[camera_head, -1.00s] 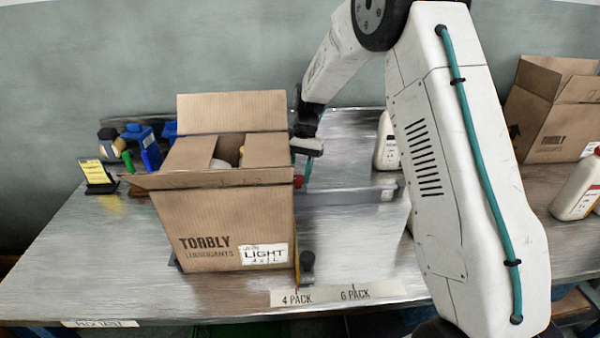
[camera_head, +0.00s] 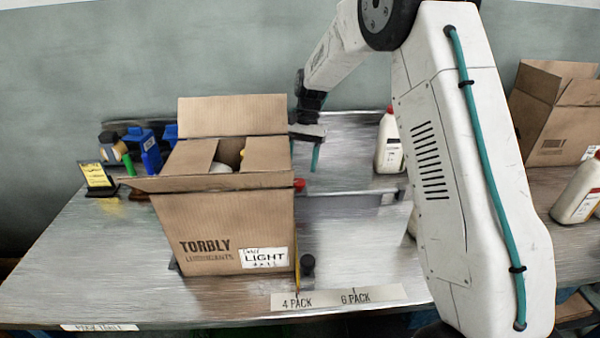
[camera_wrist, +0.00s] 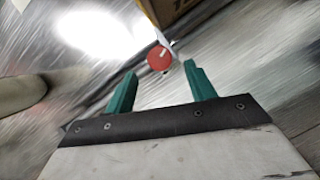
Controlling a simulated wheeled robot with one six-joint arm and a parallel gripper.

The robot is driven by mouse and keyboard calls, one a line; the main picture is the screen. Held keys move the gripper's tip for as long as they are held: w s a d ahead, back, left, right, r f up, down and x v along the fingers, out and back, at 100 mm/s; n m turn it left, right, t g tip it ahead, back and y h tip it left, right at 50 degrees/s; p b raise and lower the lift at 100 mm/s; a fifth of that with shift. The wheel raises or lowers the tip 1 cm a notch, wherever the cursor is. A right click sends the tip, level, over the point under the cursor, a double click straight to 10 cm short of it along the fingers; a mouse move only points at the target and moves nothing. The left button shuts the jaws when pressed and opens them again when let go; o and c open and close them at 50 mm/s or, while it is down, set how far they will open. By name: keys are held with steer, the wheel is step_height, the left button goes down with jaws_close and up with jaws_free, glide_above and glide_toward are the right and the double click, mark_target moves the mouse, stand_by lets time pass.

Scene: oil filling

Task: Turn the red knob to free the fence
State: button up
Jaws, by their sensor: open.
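The red knob (camera_head: 299,185) shows at the right side of the cardboard box (camera_head: 225,235) in the head view, low behind the box's front edge. In the wrist view the red knob (camera_wrist: 160,58) is round with a pale mark and lies just beyond the fingertips, roughly between them. My gripper (camera_wrist: 160,75) has two green fingers, open and empty. In the head view my gripper (camera_head: 315,158) hangs above and behind the knob, with a gap between them. The grey metal fence (camera_head: 345,198) runs right from near the knob across the table.
The open box stands left of the fence with bottles inside. A label strip reading 4 PACK and 6 PACK (camera_head: 340,297) lies at the front, with a black knob (camera_head: 308,262) behind it. A white bottle (camera_head: 389,145) stands behind the fence. Another carton (camera_head: 550,120) is at right.

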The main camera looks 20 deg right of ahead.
steer(key=shift+v, duration=1.6)
